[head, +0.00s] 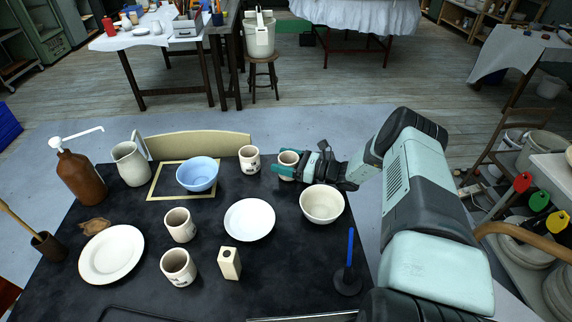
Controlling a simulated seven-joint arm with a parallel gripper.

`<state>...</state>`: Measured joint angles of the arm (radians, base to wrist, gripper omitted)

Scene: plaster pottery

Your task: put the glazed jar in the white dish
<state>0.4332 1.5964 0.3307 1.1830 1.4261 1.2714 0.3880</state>
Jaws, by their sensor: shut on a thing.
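My gripper (284,169) is at the back right of the dark table, shut on a small cream jar (289,157), which I take for the glazed jar. The teal fingers cover part of its side. It looks upright; I cannot tell whether its base touches the table. A round white dish (249,220) lies flat and empty near the table's middle, in front and left of the gripper. A larger, cream-rimmed plate (111,254) lies at the left, also empty. Similar cream jars stand at the back (249,159) and at the front left (179,225), (178,267).
A cream bowl (322,204) stands right of the white dish, close to my arm. A blue bowl (197,174) sits inside a yellow frame. A square bottle (229,263), brown pump bottle (81,175), pitcher (131,164) and blue-handled tool (349,270) stand around.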

